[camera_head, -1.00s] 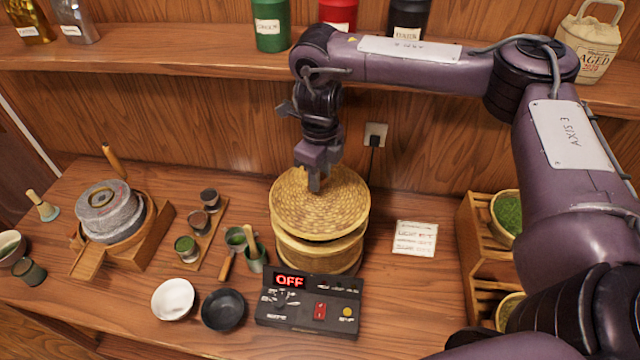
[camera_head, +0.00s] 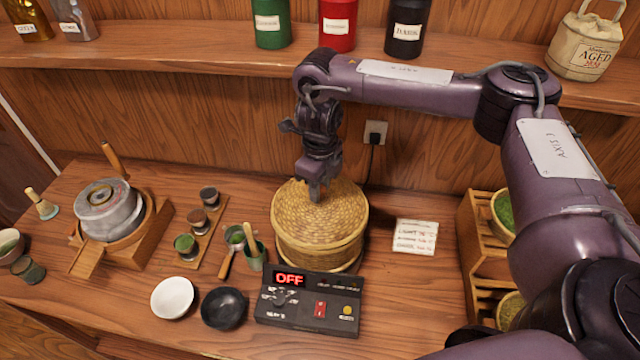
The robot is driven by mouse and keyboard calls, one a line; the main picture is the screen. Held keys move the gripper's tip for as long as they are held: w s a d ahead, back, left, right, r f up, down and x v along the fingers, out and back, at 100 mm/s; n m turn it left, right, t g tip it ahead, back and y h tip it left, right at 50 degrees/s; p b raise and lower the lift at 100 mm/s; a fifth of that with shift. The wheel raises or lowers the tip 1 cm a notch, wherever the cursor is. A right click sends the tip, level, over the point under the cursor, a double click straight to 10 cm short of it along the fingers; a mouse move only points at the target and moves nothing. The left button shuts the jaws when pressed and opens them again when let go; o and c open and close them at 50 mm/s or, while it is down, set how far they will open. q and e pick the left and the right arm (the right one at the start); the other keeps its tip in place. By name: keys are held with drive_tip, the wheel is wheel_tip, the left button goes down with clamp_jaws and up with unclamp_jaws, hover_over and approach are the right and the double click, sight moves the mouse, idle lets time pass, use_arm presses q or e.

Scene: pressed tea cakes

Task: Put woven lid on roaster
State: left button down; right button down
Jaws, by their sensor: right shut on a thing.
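The woven lid (camera_head: 343,215) is a round straw disc. It lies level over the round woven roaster (camera_head: 318,258), and I see no gap between them. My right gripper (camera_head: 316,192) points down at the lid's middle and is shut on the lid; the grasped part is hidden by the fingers. The roaster's control box (camera_head: 308,303) stands in front of it, its display reading OFF. My left gripper is not in view.
A stone mill (camera_head: 110,210) stands at left. A tray of small cups (camera_head: 203,232), a whisk cup (camera_head: 254,255), a white bowl (camera_head: 173,297) and a black bowl (camera_head: 224,308) sit left of the roaster. A card (camera_head: 415,237) and wooden rack (camera_head: 483,262) are at right.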

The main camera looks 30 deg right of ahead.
drive_tip(key=c, duration=1.1)
unclamp_jaws()
wheel_tip(320, 180, up, 13)
drive_tip(key=shift+r, duration=0.1)
